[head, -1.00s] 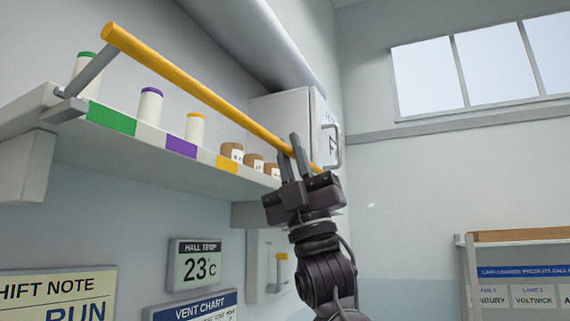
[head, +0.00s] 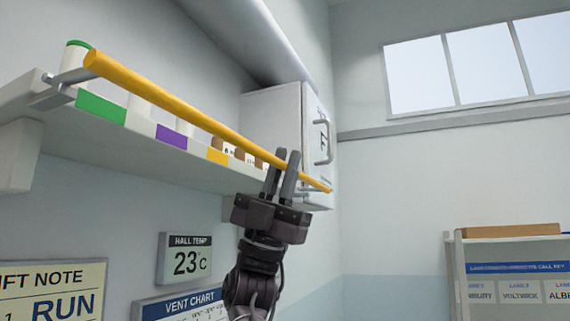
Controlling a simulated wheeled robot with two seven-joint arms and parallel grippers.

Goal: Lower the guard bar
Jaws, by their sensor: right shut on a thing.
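The yellow guard bar (head: 190,115) runs along the front of the wall shelf (head: 150,152), from upper left to lower right. A grey side arm (head: 68,77) joins its left end to the shelf. The bar stands out in front of the shelf and crosses in front of the containers. My right gripper (head: 282,165) is shut on the bar near its right end, with its fingers pointing up. My left gripper is not in view.
A green-capped container (head: 76,55) stands at the shelf's left; other containers are partly hidden by the bar. A white cabinet (head: 290,120) with a handle is behind the gripper. A rack (head: 510,245) stands at the right. Signs hang below the shelf.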

